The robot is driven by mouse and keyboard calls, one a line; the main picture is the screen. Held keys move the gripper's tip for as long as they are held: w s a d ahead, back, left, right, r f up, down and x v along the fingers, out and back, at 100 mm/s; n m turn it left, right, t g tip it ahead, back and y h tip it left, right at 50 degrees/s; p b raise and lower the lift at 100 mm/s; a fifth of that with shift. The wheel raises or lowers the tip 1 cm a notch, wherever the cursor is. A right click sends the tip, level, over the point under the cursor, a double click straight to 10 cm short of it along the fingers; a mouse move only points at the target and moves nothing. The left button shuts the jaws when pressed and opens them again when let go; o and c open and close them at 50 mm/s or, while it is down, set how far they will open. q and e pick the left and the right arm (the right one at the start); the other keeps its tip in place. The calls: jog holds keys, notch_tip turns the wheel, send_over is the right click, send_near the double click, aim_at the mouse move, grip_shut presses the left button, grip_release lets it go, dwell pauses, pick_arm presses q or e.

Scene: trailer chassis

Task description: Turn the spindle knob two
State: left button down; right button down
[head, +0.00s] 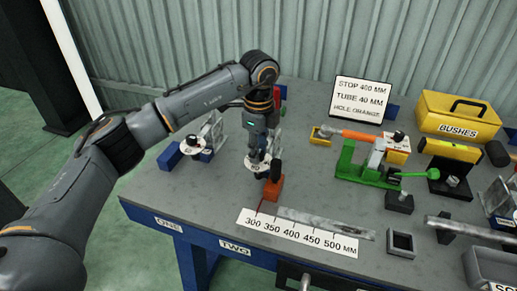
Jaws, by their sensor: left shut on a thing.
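My left arm comes in from the left, and its gripper (260,158) points down over the station behind the TWO label (235,248). The gripper is shut on spindle knob two (256,167), a round white-topped knob with dark marks. The fingers hide much of the knob and its mount, so its angle is hard to read. A dark round part (276,171) stands just right of the fingers. A similar knob (190,143), with a white disc and blue blocks, stands to the left, behind the ONE label (169,224). My right gripper is not in view.
An orange block (273,187) and a scale plate (297,234) with a grey bar (325,223) lie in front. A green clamp (362,170), a sign (360,100) and a yellow BUSHES box (457,117) stand right. The bench's left front is clear.

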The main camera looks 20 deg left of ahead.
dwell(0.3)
pick_arm(q)
jog(key=c, duration=1)
grip_release()
jog(key=shift+r, duration=0.1)
notch_tip(320, 180, up, 12)
jog(key=shift+s+f, duration=0.1)
jog(key=shift+s, duration=0.05)
